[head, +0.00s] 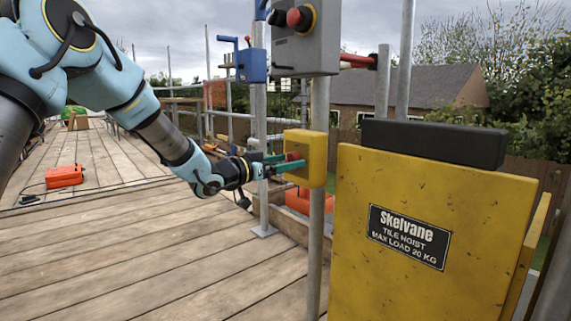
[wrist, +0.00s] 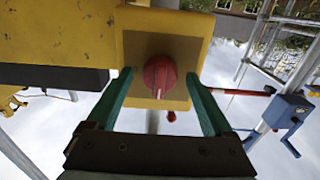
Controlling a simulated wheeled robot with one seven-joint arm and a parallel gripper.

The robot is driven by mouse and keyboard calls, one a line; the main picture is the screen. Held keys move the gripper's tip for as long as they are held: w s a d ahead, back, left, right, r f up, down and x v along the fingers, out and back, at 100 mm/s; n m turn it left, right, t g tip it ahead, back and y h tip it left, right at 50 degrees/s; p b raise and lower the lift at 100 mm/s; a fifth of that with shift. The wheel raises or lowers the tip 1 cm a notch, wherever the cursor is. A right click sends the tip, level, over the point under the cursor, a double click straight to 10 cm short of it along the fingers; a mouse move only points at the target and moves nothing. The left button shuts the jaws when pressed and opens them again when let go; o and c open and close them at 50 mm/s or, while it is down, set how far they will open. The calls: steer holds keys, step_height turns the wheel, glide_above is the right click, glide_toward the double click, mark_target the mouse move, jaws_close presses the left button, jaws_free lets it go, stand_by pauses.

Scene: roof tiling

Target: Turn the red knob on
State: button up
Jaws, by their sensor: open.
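The red knob (wrist: 160,76) sits on the face of a yellow box (wrist: 198,30) in the wrist view, with a pale line on it. In the head view the yellow box (head: 313,158) is fixed on a grey post, and the red knob (head: 293,156) shows small, partly hidden by my gripper. My gripper (head: 293,161) is open, its green fingers reaching to the box. In the wrist view the fingers of my gripper (wrist: 160,90) stand on either side of the knob, with gaps visible. I cannot tell how deep the tips are.
A grey box (head: 303,42) with a red button is above on the post. A yellow hoist panel (head: 420,235) marked "Skelvane" stands close right. A blue crank box (head: 251,65) is on a pole behind. Plank decking (head: 150,255) is open at left, with an orange case (head: 65,176).

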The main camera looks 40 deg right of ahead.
jaws_close()
stand_by(0.6)
steer(key=shift+m, duration=0.3)
steer(key=shift+f+m+b, duration=0.1)
steer(key=shift+m+b, duration=6.2)
steer(key=shift+m, duration=2.3)
